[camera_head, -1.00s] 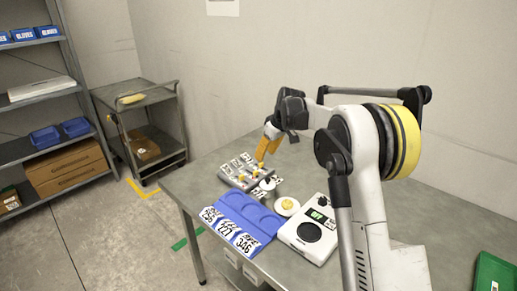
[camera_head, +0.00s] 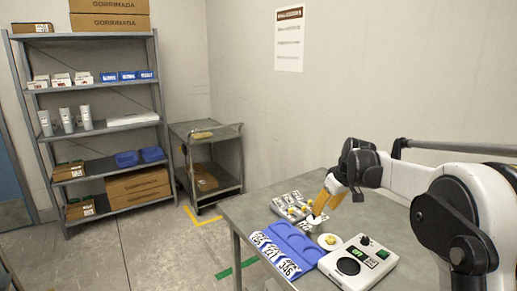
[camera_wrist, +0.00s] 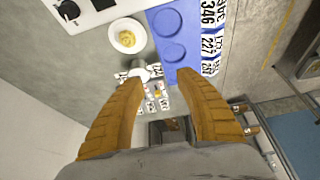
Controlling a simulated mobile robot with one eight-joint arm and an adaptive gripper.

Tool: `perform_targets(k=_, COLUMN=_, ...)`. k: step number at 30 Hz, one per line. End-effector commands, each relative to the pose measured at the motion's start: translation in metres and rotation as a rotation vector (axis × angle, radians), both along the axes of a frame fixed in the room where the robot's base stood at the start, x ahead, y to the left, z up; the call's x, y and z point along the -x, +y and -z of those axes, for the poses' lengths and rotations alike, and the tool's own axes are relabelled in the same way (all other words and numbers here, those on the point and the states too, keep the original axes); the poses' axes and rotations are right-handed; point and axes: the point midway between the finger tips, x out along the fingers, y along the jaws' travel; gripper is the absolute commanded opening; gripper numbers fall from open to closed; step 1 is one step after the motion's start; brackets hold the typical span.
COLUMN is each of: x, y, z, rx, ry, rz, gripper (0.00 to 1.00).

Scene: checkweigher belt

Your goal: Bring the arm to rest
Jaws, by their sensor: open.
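My gripper (camera_head: 328,203) is over the grey steel table (camera_head: 400,222), with its orange fingers apart. In the wrist view the two fingers of my gripper (camera_wrist: 158,88) are spread with nothing held between them. Beyond the fingertips lie a small white cup-like piece (camera_wrist: 142,73) and a grey tray (camera_wrist: 168,98) with number cards and small yellow items. My arm reaches in from the right and is bent above the table. I cannot tell the exact height of the fingertips above the table.
A blue tray (camera_head: 294,240) with number cards lies at the table's front edge. Beside it are a white dish (camera_head: 329,241) with yellow contents and a white scale (camera_head: 358,262). A shelf rack (camera_head: 97,123) and a cart (camera_head: 210,160) stand at the left. The table's back right is clear.

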Motion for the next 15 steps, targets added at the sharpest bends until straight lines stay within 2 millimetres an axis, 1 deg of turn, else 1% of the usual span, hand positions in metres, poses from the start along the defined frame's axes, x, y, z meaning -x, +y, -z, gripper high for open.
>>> perform_targets(k=1, x=0.011, y=0.002, z=-0.009, rx=0.001, ry=-0.003, rz=0.013, gripper=0.41)
perform_targets(k=5, x=0.040, y=0.007, z=-0.030, rx=0.003, ry=-0.015, rz=0.057, gripper=0.41)
perform_targets(k=8, x=0.072, y=0.012, z=-0.048, rx=0.005, ry=-0.029, rz=0.101, gripper=0.41)
perform_targets(k=11, x=0.117, y=0.018, z=-0.066, rx=0.002, ry=-0.048, rz=0.158, gripper=0.41)
perform_targets(k=12, x=0.138, y=0.020, z=-0.071, rx=0.002, ry=-0.056, rz=0.182, gripper=0.41)
perform_targets(k=14, x=0.168, y=0.023, z=-0.077, rx=-0.002, ry=-0.072, rz=0.222, gripper=0.41)
perform_targets(k=15, x=0.188, y=0.025, z=-0.079, rx=-0.003, ry=-0.081, rz=0.246, gripper=0.41)
